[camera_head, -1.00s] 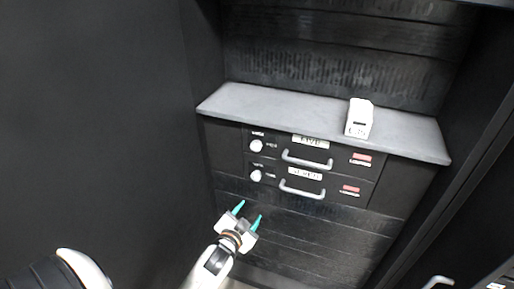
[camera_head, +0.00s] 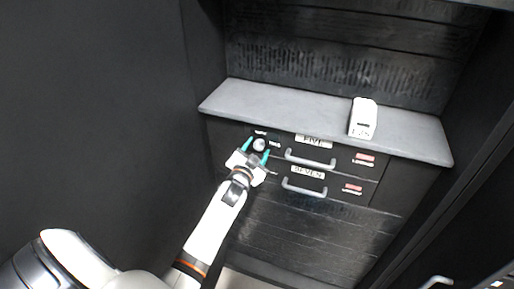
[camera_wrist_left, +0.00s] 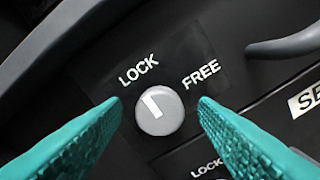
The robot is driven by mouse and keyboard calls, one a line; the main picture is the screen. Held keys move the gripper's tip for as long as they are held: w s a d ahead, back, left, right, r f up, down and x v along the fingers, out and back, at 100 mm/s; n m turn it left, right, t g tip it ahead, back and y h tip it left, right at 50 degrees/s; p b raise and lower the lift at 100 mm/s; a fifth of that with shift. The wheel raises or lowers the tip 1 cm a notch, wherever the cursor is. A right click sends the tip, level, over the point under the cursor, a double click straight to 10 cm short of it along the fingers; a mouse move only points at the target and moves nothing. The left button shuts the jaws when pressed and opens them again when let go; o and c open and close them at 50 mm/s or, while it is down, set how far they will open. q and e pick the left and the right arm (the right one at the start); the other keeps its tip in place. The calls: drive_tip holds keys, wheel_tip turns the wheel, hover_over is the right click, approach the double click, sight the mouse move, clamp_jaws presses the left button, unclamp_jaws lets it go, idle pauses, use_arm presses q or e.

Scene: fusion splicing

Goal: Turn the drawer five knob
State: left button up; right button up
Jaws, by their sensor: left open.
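The drawer five knob (camera_head: 260,144) is a round light-grey knob at the left of the upper drawer, the one labelled FIVE (camera_head: 313,141). In the left wrist view the knob (camera_wrist_left: 159,110) has a white pointer line tilted up and left, towards the word LOCK (camera_wrist_left: 139,70); FREE (camera_wrist_left: 201,75) is printed at its upper right. My left gripper (camera_head: 258,146) is open, with its teal fingers on either side of the knob, apart from it in the wrist view. The drawer seven knob is hidden behind my gripper in the head view. My right gripper is not in view.
The upper drawer has a grey handle (camera_head: 310,160), and the drawer labelled SEVEN below has another (camera_head: 304,188). A grey shelf (camera_head: 290,106) lies above the drawers with a white device (camera_head: 363,118) on it. A dark wall stands at the left.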

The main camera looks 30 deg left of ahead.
use_arm(q)
drive_tip(key=shift+w+a, duration=0.1)
drive_tip(key=shift+w, duration=0.25)
drive_tip(key=c, duration=1)
